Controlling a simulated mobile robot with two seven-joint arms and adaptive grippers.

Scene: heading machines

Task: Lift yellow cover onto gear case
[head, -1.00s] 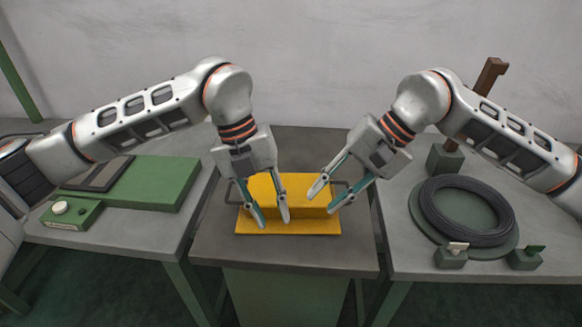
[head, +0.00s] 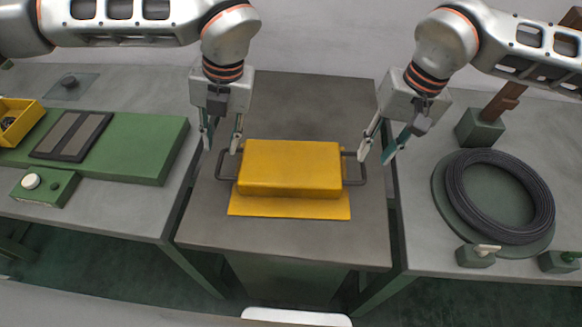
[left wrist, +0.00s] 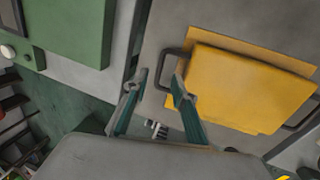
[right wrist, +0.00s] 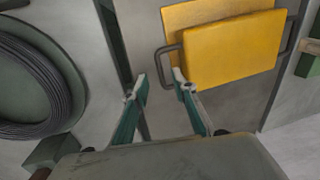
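The yellow cover (head: 290,168) is a box-like block on the middle table, with a dark bar handle on each side. A flat yellow plate (head: 290,207) shows beneath its front edge. My left gripper (head: 220,146) is open and empty, above and just left of the left handle (head: 219,166). My right gripper (head: 376,155) is open and empty, just right of the right handle (head: 363,170). I cannot pick out a separate gear case.
The middle table (head: 300,240) is otherwise clear. The left table holds a green plate (head: 150,145), a button box (head: 42,187) and a yellow bin (head: 18,120). The right table holds a black coil (head: 500,225), small green blocks and a brown post (head: 500,100). Gaps separate the tables.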

